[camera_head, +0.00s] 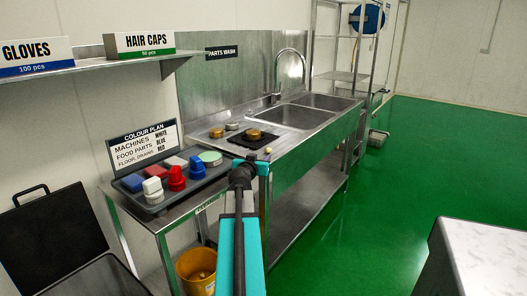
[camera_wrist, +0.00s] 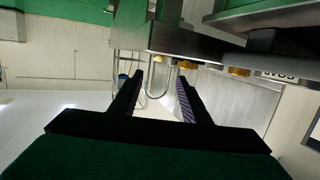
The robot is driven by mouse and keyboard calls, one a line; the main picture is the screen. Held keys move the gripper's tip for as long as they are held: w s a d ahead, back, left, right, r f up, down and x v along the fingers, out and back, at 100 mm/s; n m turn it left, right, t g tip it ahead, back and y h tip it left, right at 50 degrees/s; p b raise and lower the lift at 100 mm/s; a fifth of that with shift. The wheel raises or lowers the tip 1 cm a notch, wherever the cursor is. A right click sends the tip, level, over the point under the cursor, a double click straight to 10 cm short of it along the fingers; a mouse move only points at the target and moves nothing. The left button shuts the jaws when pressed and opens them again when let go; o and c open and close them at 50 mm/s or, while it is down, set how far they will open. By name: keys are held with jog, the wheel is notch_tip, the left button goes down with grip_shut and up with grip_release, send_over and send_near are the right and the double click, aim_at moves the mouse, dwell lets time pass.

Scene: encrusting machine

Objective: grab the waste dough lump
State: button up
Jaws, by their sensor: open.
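A small pale beige lump (camera_head: 268,150), which looks like the waste dough lump, lies near the front edge of the steel sink counter (camera_head: 215,146), beside a black mat (camera_head: 250,141). My gripper (camera_head: 252,163) is just in front of that edge, close to the lump in the picture. The wrist view is upside down. There my gripper (camera_wrist: 157,88) has its two dark fingers apart with nothing held between them. A small yellowish piece (camera_wrist: 158,58) shows just past the fingertips at the counter edge; it may be the lump.
Two brass-coloured round parts (camera_head: 253,134) (camera_head: 216,132) stand on the counter left of the sink (camera_head: 298,117). A tray (camera_head: 160,207) of brushes and coloured blocks is at the left. A yellow bucket (camera_head: 197,270) stands below. The green floor (camera_head: 390,200) at right is clear.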

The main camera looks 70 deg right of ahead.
jog(key=shift+s+r, duration=0.1)
jog(key=shift+s, duration=0.1)
jog(key=shift+w, duration=0.2)
jog(key=shift+d, duration=0.1)
jog(key=p, duration=0.1)
send_near(268, 149)
jog(key=shift+x, duration=1.85)
jog(key=shift+r+p+x, duration=0.1)
jog(key=shift+p+x, duration=0.2)
jog(key=shift+x, duration=0.3)
jog(key=shift+r+p+x, duration=0.15)
jog(key=shift+p+x, duration=0.1)
jog(key=shift+x, duration=0.4)
jog(key=shift+f+x, duration=0.2)
jog(key=shift+x, duration=1.15)
